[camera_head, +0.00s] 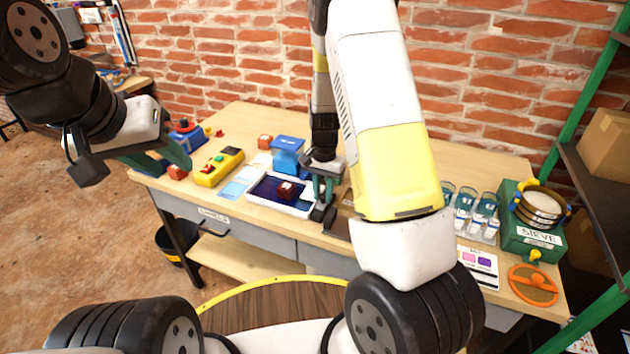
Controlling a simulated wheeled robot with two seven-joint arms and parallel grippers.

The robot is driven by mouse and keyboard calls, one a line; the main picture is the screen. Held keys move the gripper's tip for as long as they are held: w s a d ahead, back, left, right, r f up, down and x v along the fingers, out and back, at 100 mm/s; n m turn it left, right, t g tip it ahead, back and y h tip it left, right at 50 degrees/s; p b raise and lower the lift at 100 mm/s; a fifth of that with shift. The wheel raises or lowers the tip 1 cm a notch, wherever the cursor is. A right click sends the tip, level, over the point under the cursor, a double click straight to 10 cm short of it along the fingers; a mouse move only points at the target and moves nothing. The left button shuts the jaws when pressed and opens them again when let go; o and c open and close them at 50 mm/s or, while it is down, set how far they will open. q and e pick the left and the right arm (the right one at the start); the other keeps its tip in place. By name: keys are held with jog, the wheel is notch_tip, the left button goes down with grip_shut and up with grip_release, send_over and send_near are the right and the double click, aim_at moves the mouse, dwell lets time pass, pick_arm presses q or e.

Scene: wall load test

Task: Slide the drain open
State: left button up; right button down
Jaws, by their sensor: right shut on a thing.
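My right gripper (325,197) points down at the tray's right end. It is shut on a small part there, which its fingers mostly hide. I cannot make out the drain or how far it is slid. My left gripper (166,160) is open and empty over the bench's left end, left of a yellow control box (219,167).
A blue device (288,152) stands behind the tray. Glass beakers (486,204), a green sieve machine (532,241) and an orange handwheel (533,285) stand at the right. A brick wall (260,60) rises behind; green shelving (583,90) borders the right.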

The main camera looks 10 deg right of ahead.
aim_at(320, 208)
jog(key=shift+s+a, duration=0.7)
jog(key=shift+s, duration=0.3)
jog(key=c, duration=1.3)
grip_release()
jog(key=shift+r, duration=3.5)
jog(key=shift+r, duration=0.1)
